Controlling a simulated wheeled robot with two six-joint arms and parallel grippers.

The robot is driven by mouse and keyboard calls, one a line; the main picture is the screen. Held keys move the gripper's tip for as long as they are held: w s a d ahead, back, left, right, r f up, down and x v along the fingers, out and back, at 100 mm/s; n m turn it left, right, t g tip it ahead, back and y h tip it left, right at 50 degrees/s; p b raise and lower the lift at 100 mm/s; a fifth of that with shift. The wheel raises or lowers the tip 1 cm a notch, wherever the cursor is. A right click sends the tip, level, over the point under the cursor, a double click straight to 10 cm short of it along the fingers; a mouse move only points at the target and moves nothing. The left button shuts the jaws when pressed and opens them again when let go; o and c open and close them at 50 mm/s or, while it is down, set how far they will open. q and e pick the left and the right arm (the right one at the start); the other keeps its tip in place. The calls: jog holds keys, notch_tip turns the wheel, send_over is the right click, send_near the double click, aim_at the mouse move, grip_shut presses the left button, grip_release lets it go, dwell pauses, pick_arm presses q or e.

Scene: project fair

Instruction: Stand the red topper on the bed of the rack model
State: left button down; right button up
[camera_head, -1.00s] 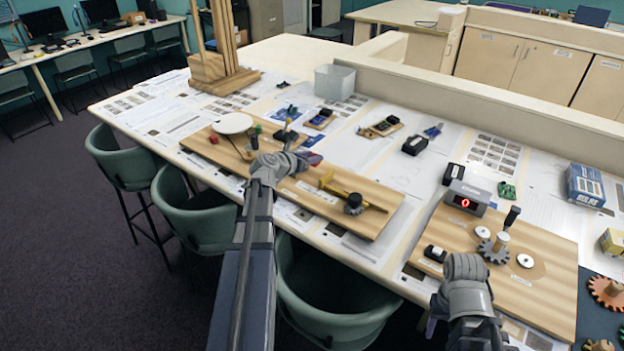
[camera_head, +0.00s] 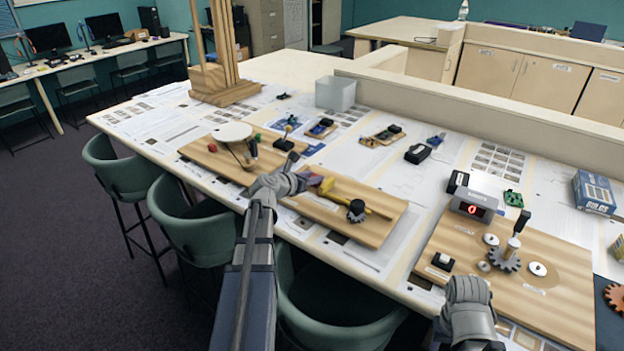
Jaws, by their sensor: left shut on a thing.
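My gripper hides most of this piece. The rack model, with a yellow bed (camera_head: 376,207) and a dark gear (camera_head: 356,211), lies on the board just right of the gripper. The held piece overlaps the rack's left end in the picture; I cannot tell whether they touch. My right gripper (camera_head: 466,300) is low at the right board's front edge, its fingers mostly hidden.
The right board (camera_head: 455,244) carries gears and a grey display box (camera_head: 474,203). A clear bin (camera_head: 336,93) stands behind. Green chairs line the front edge.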

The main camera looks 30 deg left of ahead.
pick_arm(q)
jog(key=c, duration=0.8)
grip_release()
jog(key=shift+f, duration=0.15)
jog(key=shift+r, duration=0.2)
jog(key=p+v, duration=0.4)
jog(key=v, duration=0.6)
jog(key=shift+s, duration=0.15)
jog(key=shift+p+v, duration=0.4)
jog(key=shift+v, duration=0.45)
